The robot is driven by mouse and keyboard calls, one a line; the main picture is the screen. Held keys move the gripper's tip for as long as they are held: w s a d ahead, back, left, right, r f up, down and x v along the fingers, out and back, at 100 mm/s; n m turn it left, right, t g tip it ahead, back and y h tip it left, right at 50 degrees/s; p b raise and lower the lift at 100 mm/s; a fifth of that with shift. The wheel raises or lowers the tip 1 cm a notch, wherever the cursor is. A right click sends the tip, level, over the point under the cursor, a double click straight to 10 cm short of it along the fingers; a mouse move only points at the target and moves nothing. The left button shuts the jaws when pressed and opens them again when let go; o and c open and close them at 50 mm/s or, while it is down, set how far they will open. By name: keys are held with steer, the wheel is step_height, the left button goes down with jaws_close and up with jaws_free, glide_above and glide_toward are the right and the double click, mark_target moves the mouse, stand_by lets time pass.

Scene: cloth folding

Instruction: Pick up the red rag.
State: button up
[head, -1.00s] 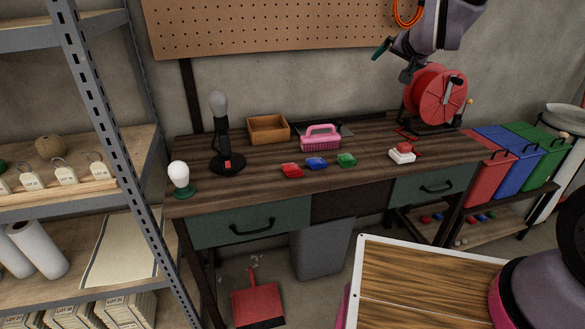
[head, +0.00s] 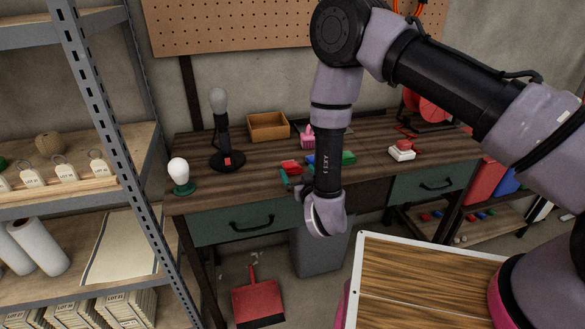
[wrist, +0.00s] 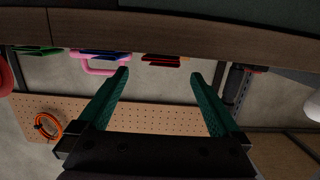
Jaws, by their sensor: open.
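The red rag (head: 290,166) lies folded on the workbench near its front edge, left of a blue rag (head: 310,159) and a green rag (head: 348,157). My gripper (head: 287,180) is at the bench's front edge, just in front of the red rag in the head view. In the wrist view my gripper (wrist: 158,76) has its two green fingers spread with nothing between them. The red rag (wrist: 165,58) shows there as a thin edge-on strip just beyond the fingertips. My arm hides part of the blue rag.
The workbench (head: 260,175) also holds a lamp (head: 222,130), a bulb on a green base (head: 180,176), a wooden tray (head: 268,127), a pink-handled item (head: 307,136) and a red-and-white button box (head: 402,150). A metal shelf (head: 95,120) stands at the left.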

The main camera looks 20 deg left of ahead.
mark_target(290, 161)
steer(key=x, duration=0.9)
steer(key=shift+w+a+f, duration=0.1)
steer(key=shift+w+f, duration=0.1)
steer(key=c, duration=1)
steer(key=shift+r, duration=0.1)
